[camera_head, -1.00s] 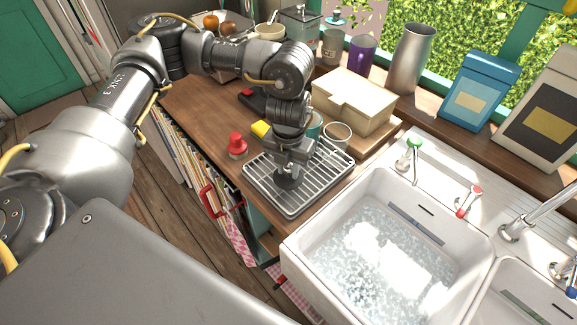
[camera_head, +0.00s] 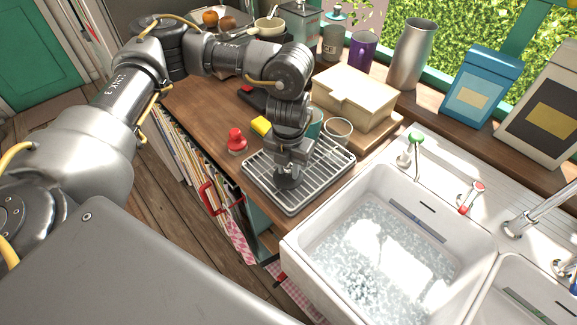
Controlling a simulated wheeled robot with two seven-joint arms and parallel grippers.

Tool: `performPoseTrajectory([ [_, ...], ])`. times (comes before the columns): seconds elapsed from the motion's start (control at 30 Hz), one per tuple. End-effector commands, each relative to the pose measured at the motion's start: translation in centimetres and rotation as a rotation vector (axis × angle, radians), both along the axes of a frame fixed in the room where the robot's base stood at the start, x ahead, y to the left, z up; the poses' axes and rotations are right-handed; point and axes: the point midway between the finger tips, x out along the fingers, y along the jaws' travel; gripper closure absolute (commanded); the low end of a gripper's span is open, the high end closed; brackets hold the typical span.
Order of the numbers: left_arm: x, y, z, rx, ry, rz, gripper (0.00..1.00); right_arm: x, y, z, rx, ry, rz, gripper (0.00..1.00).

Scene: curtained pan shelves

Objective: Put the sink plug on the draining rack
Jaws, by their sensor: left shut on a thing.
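The draining rack (camera_head: 318,178) is a metal wire rack in a grey tray on the wooden counter, left of the sink. My left gripper (camera_head: 287,172) points down over the left part of the rack. It is shut on the sink plug (camera_head: 288,182), a small dark round piece at or just above the wires. I cannot tell whether the plug touches them. The gripper partly hides the plug. My right gripper is not in view.
A red-topped bottle (camera_head: 237,141) and a yellow sponge (camera_head: 261,126) stand behind the rack. A glass (camera_head: 338,131) and a beige box (camera_head: 352,97) are at its back right. The white sink (camera_head: 375,255) holds water. The rack's right part is clear.

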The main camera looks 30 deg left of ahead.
Motion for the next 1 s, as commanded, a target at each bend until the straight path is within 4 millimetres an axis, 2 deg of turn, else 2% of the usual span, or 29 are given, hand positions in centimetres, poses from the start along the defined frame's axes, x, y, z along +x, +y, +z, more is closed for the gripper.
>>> performPoseTrajectory([
  [0.17, 0.01, -0.01, -0.34, 0.0, 0.0, 0.0, 1.0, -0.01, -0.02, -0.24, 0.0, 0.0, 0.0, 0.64],
  [0.2, 0.01, -0.01, -0.27, 0.0, 0.0, 0.0, 0.71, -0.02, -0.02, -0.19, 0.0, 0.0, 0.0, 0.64],
  [0.37, 0.01, -0.01, -0.27, 0.0, 0.0, 0.0, 0.5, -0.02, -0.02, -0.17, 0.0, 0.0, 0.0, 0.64],
  [0.77, 0.0, 0.0, -0.27, 0.0, 0.0, 0.0, 0.49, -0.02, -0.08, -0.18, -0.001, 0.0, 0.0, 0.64],
  [0.9, 0.0, 0.0, -0.27, 0.0, 0.0, 0.0, 0.67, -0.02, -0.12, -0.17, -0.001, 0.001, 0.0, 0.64],
  [1.0, 0.0, 0.0, -0.27, 0.0, 0.0, 0.0, 0.67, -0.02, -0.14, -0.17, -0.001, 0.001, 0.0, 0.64],
])
